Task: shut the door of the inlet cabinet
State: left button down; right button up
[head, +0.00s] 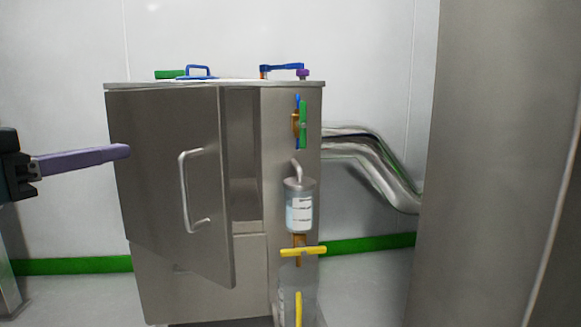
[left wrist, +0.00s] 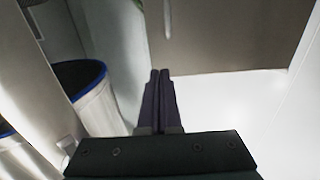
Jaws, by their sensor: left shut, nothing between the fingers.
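The inlet cabinet (head: 245,255) is a grey metal box in the middle of the head view. Its door (head: 150,165) stands partly open, swung out toward me from its left side. A bent silver handle (head: 186,190) is near the door's free right edge, and a dark opening (head: 243,150) shows beside that edge. My left gripper (head: 122,151) has purple fingers, shut and empty. In the head view it overlaps the door's left part; I cannot tell whether it touches. In the left wrist view the gripper (left wrist: 160,75) points toward a grey panel (left wrist: 230,35), probably the door. My right gripper is not in view.
A bottle-like canister (head: 299,205), a yellow valve handle (head: 303,251) and a green lever (head: 303,125) sit on the cabinet's right front. Silver pipes (head: 375,165) run right. A large grey panel (head: 490,170) fills the right side. A blue-rimmed white bin (left wrist: 95,100) stands left in the wrist view.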

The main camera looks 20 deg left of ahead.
pick_arm(q)
jog(key=w+p, duration=0.1)
jog(key=p, duration=0.1)
send_near(209, 134)
jog(key=w, duration=0.5)
jog(key=shift+d, duration=0.3)
jog(key=shift+w+d+f, duration=0.1)
jog(key=shift+w+d, duration=0.05)
jog(key=shift+w, duration=0.75)
